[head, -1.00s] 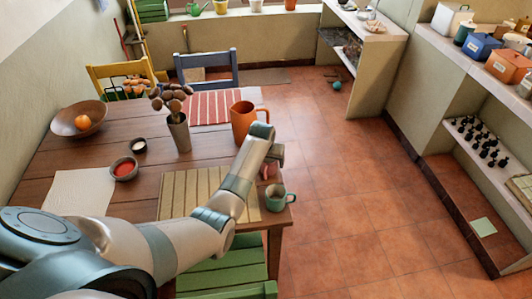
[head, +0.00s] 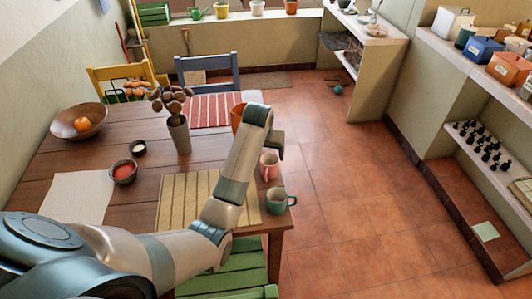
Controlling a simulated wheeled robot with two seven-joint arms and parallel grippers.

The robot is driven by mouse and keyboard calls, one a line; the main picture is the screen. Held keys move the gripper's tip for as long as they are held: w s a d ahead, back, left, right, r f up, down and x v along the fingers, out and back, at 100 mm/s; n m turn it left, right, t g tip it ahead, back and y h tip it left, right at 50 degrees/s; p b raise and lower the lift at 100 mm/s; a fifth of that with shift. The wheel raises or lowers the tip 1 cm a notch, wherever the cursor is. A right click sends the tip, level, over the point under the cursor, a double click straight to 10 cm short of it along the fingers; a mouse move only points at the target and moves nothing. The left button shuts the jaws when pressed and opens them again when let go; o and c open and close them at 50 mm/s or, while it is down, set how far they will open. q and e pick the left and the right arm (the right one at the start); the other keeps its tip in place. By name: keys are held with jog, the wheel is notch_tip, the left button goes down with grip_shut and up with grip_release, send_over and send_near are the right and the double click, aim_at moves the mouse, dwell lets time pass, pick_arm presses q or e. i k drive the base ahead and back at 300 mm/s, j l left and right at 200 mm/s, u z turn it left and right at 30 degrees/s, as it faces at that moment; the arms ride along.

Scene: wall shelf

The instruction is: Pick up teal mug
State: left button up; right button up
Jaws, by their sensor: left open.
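The teal mug (head: 276,201) stands upright near the right front corner of the wooden table (head: 130,210), its handle pointing right. My left gripper (head: 275,150) is beyond the mug, above the table's right edge, and does not touch it. It is open, though its fingers are small and partly hidden by the wrist. A pink mug (head: 269,167) stands just behind the teal mug, below the gripper. My right gripper is not in view.
An orange pitcher (head: 237,117) is mostly hidden behind my left arm. Open tiled floor (head: 345,195) lies to the right.

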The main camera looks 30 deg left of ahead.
aim_at(277, 197)
jog(key=l, duration=0.7)
jog(key=k+l, duration=0.1)
jog(key=l, duration=0.65)
